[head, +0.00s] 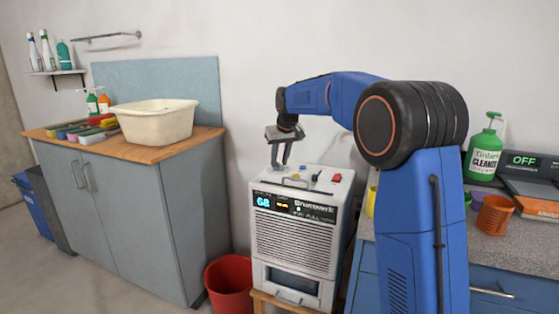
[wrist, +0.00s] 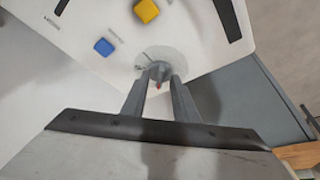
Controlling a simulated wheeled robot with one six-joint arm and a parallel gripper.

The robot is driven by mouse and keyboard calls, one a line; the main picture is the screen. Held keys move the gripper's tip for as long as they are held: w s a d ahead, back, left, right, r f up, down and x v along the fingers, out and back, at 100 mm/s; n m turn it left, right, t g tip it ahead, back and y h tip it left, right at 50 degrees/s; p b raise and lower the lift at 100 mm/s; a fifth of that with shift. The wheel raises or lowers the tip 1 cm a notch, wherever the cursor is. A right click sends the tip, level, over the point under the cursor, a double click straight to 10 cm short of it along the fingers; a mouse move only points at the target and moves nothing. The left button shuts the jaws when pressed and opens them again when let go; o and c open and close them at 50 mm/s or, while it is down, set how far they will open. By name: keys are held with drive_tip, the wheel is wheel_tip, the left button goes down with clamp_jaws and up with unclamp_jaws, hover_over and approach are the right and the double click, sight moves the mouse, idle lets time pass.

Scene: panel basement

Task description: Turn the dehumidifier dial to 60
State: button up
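The dehumidifier (head: 292,245) is a white box with a front grille. Its display (head: 263,202) reads 68 in blue digits, with smaller orange and white text beside it. The dial is on the top panel; the wrist view shows its pale round plate (wrist: 172,56) and a grey knob (wrist: 158,68). My gripper (head: 277,164) reaches down to the dial from above. A small red mark shows between the fingers. The dial's scale is not readable.
The top panel also has a blue button (wrist: 104,47) and a yellow one (wrist: 147,11). A red switch (head: 336,177) stands at its right. A red bucket (head: 229,287) is left of the dehumidifier. A grey cabinet (head: 130,215) with a cream basin (head: 155,121) stands farther left.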

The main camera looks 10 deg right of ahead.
drive_tip(key=shift+r, duration=0.1)
drive_tip(key=v, duration=1.7)
drive_tip(key=shift+s+r, duration=0.1)
drive_tip(key=shift+s, duration=0.1)
